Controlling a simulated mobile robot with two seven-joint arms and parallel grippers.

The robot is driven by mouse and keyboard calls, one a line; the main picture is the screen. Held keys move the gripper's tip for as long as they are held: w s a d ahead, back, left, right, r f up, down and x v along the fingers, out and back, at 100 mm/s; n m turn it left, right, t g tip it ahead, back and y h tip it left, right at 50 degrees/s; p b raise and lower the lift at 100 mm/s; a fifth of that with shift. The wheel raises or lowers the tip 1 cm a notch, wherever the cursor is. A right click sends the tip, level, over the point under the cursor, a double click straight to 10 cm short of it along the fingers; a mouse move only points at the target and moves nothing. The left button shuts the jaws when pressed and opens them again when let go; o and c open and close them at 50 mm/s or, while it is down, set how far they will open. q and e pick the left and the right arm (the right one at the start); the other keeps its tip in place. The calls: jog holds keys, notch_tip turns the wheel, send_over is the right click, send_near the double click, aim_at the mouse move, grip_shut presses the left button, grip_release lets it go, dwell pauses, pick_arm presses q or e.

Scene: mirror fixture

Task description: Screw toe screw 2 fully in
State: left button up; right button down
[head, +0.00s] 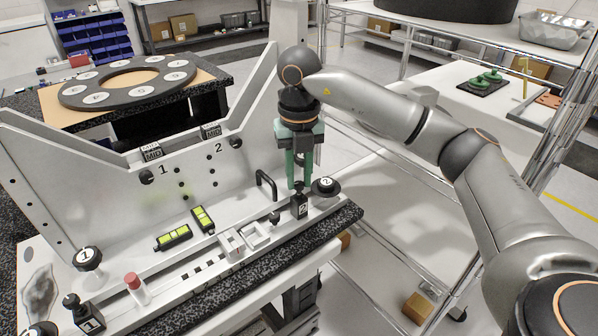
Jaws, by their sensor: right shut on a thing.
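My right gripper (298,184) points straight down at the right end of the fixture. Its green fingers are shut on toe screw 2 (299,187), a small dark screw on top of the black toe block marked 2 (299,207). The fingers hide most of the screw, so I cannot tell how deep it sits. The block stands upright on the fixture's pale base (200,270). My left gripper is not in view.
A black round knob marked 2 (325,186) stands close right of the fingers. A black handle (266,184) and a small dark knob (274,217) are to the left. Yellow-green levels (174,237), a red-capped part (134,283) and knob 1 (88,258) lie farther left.

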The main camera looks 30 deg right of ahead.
aim_at(299, 183)
jog(key=m+p, duration=0.1)
jog(key=m, duration=0.3)
jog(key=shift+m+p, duration=0.3)
jog(key=shift+m, duration=1.6)
jog(key=c, duration=0.7)
grip_release()
notch_tip(299, 183, up, 6)
jog(key=shift+f, duration=0.25)
notch_tip(299, 183, up, 7)
jog(key=shift+r+p, duration=0.1)
jog(key=shift+p, duration=0.8)
